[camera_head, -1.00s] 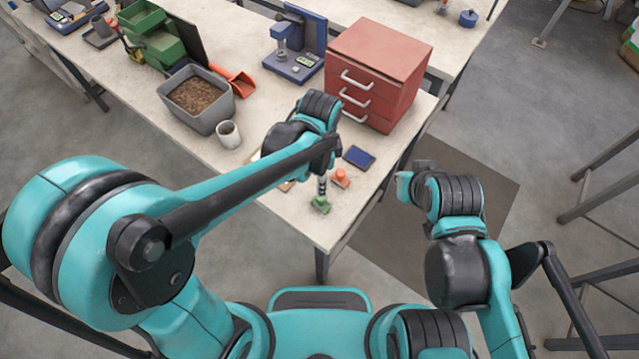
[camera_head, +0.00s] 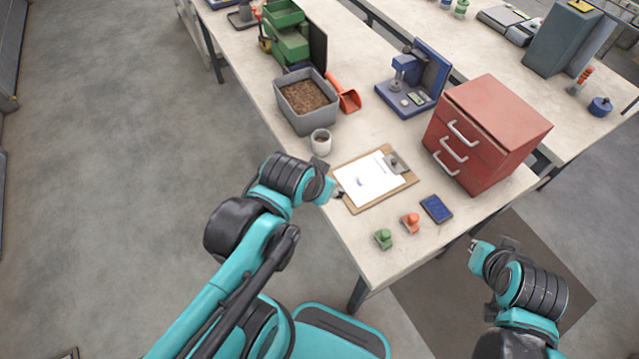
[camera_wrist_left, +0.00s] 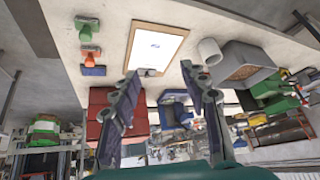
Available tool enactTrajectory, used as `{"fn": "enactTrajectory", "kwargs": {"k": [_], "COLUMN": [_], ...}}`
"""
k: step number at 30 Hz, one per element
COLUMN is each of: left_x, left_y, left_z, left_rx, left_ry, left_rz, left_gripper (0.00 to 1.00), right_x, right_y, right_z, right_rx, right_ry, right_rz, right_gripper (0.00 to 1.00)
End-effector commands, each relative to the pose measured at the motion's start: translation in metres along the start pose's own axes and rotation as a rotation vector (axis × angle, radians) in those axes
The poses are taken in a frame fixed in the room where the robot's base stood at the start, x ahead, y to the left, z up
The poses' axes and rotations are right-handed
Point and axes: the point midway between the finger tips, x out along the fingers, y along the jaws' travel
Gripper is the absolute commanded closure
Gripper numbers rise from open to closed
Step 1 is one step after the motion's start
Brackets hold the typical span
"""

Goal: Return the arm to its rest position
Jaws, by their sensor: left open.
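My left gripper (camera_head: 338,193) is by the table's left edge, beside the clipboard's lower left corner in the head view. In the left wrist view its two fingers (camera_wrist_left: 160,72) are spread with nothing between them. The clipboard (camera_head: 352,205) holds white paper (camera_head: 375,180) with a small blue mark. A green stamp (camera_head: 383,238) and an orange stamp (camera_head: 410,222) stand near the table's front corner, apart from the gripper, with a blue ink pad (camera_head: 436,208) beside them. My right gripper (camera_head: 480,247) is off the table's right side; its fingers are not clear.
A white cup (camera_head: 321,142) and a grey bin of pellets (camera_head: 306,98) stand beyond the left gripper. An orange scoop (camera_head: 348,98), a blue machine (camera_head: 412,80) and a red drawer cabinet (camera_head: 490,130) stand farther back. Floor left of the table is open.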

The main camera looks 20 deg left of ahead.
Motion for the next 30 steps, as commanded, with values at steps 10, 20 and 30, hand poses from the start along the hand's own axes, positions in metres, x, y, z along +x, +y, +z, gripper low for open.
{"fn": "enactTrajectory", "kwargs": {"k": [10,20,30], "left_x": [-0.005,0.019,0.056], "left_y": [-0.012,-0.01,-0.008], "left_z": [0.006,0.022,0.045], "left_rx": [-0.123,-0.12,-0.119], "left_ry": [0.056,0.054,0.054], "left_rz": [-0.024,-0.023,-0.023], "left_gripper": [0.55,0.55,0.55], "right_x": [0.0,0.023,0.059], "right_y": [0.0,0.0,0.0], "right_z": [0.0,0.016,0.042], "right_rx": [0.0,0.0,0.0], "right_ry": [0.0,0.0,0.0], "right_rz": [0.0,0.0,0.0], "right_gripper": [1.0,1.0,1.0]}}
